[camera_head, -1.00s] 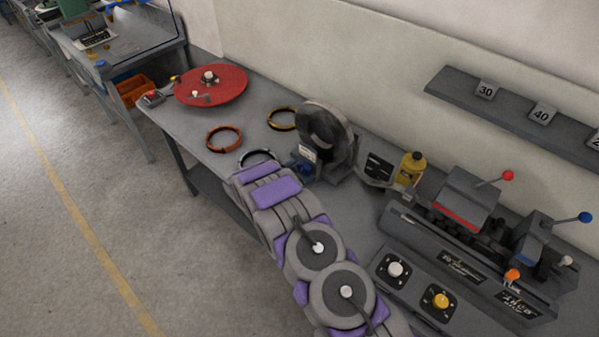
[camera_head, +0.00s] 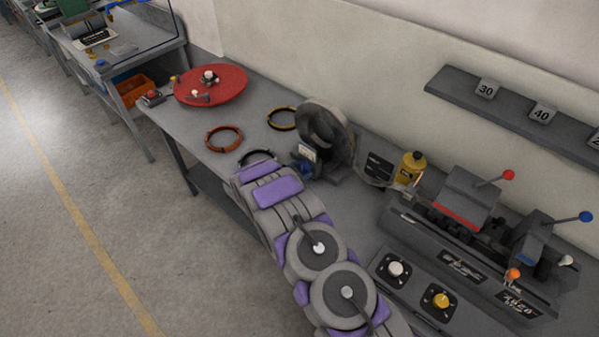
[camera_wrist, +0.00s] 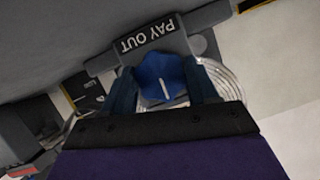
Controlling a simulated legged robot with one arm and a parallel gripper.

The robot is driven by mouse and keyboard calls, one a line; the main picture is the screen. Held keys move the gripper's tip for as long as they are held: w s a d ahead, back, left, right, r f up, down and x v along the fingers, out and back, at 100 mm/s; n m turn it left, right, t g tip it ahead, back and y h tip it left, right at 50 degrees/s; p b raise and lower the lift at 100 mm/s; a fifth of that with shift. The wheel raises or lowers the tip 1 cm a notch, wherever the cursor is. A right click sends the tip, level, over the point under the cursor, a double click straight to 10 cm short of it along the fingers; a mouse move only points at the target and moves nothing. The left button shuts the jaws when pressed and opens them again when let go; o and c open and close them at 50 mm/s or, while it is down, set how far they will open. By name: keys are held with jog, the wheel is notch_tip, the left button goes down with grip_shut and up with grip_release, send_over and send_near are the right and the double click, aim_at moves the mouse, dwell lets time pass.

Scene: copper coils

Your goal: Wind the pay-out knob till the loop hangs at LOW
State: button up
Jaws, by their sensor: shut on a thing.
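The pay-out knob (camera_wrist: 162,76) is blue with a white pointer line. It sits below a "PAY OUT" label (camera_wrist: 150,38) in the wrist view. My gripper (camera_wrist: 165,92) is shut on the knob, one dark blue finger on each side. In the head view a little of the blue knob (camera_head: 305,167) shows at the foot of the dark coil stand (camera_head: 338,160), beyond the end of my arm. Pale wire loops (camera_wrist: 228,82) show beside the gripper.
A red turntable (camera_head: 225,86) stands at the bench's far end. Orange (camera_head: 223,139), yellow-black (camera_head: 283,119) and black rings lie near the stand. A yellow bottle (camera_head: 411,168) and a machine with levers (camera_head: 465,205) stand to the right. A numbered shelf (camera_head: 515,108) is on the wall.

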jog(key=m+t+b, duration=0.1)
jog(key=b, duration=0.2)
jog(key=m+t+y+b, duration=0.1)
jog(key=m+b, duration=0.1)
jog(key=shift+f+y+b, duration=0.3)
jog(key=shift+b, duration=0.1)
jog(key=m+t+b, duration=0.1)
jog(key=m+b, duration=0.1)
jog(key=b, duration=0.1)
jog(key=m+t+b, duration=0.1)
jog(key=m+b, duration=0.1)
jog(key=b, duration=0.2)
jog(key=shift+s+d+y, duration=0.1)
jog(key=shift+y, duration=0.2)
jog(key=shift+r+m+b, duration=0.1)
jog(key=shift+m+b, duration=0.2)
jog(key=o, duration=1.1)
jog(key=shift+c, duration=0.2)
jog(key=p+v, duration=0.1)
jog(key=v, duration=1)
jog(key=p+v, duration=0.1)
jog(key=v, duration=0.5)
jog(key=shift+s+f+p, duration=0.2)
jog(key=shift+f+p, duration=0.05)
jog(key=shift+p, duration=0.05)
